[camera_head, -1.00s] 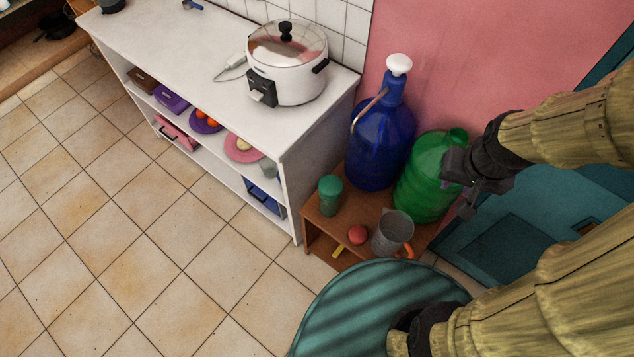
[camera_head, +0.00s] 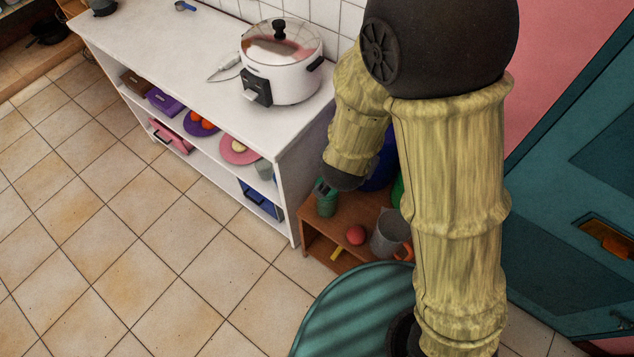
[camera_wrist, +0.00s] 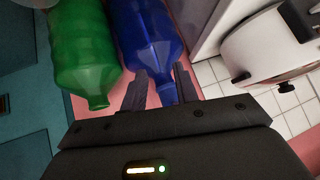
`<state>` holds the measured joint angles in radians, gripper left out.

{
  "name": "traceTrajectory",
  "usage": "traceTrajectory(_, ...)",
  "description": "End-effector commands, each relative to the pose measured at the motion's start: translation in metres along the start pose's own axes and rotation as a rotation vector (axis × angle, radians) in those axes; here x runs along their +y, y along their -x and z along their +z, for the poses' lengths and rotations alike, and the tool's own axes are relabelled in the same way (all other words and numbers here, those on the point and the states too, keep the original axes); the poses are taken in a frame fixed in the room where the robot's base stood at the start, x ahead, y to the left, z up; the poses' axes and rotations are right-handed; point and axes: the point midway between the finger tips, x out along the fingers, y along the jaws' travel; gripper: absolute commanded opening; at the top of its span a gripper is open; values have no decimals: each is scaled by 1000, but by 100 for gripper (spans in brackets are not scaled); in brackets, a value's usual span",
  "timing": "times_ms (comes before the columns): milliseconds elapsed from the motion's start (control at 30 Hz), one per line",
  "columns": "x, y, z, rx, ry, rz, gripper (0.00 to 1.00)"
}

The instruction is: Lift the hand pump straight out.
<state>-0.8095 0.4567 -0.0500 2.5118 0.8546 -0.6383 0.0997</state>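The blue bottle (camera_wrist: 145,35) shows in the wrist view with its neck toward my gripper (camera_wrist: 160,70). My gripper's two fingers are apart, one on each side of the bottle's neck end, and look open. In the head view, my arm covers most of the bottle, leaving a blue strip (camera_head: 384,165). The hand pump's white top and spout are hidden now in both views. My gripper is also hidden behind my arm in the head view. I cannot tell whether the fingers touch anything.
The green bottle (camera_wrist: 80,45) stands close beside the blue one. The low wooden shelf (camera_head: 350,208) also holds a green jar (camera_head: 326,200), a red ball (camera_head: 356,235) and a grey mug (camera_head: 387,235). The white counter (camera_head: 180,60) with a rice cooker (camera_head: 283,75) stands left.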

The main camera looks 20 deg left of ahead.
Motion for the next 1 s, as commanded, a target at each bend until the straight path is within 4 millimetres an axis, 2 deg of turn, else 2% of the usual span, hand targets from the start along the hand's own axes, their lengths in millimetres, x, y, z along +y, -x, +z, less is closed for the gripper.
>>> traceTrajectory(33,-8,-2,13,44,11,10,30)
traceTrajectory(267,-26,13,46,323,48,68,30)
traceTrajectory(500,-33,59,74,662,136,89,30)
traceTrajectory(600,-34,76,80,760,161,87,30)
traceTrajectory(700,-35,85,82,806,172,86,30)
traceTrajectory(1000,-35,86,81,813,171,85,30)
